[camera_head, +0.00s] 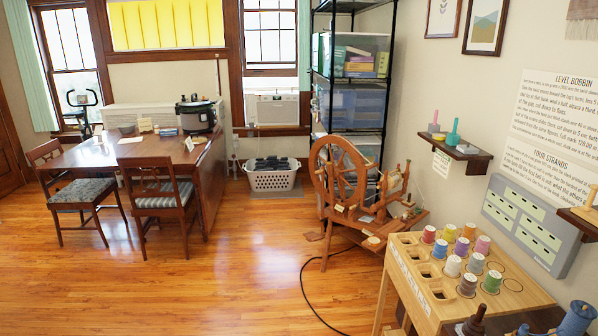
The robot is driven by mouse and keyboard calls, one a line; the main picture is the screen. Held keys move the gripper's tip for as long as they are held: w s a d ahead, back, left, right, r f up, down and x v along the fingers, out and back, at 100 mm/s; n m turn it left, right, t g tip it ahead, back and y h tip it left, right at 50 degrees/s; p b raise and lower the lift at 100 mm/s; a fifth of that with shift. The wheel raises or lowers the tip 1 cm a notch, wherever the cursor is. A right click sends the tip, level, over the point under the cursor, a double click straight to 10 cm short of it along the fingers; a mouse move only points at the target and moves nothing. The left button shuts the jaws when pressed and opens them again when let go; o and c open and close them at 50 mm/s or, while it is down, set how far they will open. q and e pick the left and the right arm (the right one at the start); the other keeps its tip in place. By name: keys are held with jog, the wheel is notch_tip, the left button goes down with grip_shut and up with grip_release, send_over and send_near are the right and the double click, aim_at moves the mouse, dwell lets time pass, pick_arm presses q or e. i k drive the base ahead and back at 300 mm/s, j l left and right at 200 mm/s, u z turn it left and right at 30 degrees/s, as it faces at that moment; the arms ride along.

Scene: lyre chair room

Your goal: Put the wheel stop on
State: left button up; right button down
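A wooden spinning wheel (340,180) stands upright right of centre, in front of the black wire shelf. Its large spoked wheel faces partly toward me, and its treadle and legs rest near the floor. Small pieces sit on its table-like bench (375,225), too small to tell apart. I cannot make out a wheel stop for certain. Neither of my grippers is in view.
A wooden rack (407,277) with thread spools stands front right. Small shelves (462,152) and a grey drawer unit (530,225) are on the right wall. A table (120,158) with chairs stands left. A black cable (305,285) crosses otherwise open floor; a laundry basket (272,180) is behind.

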aim_at(353, 208)
jog(key=i, duration=3.65)
jog(key=z, duration=0.1)
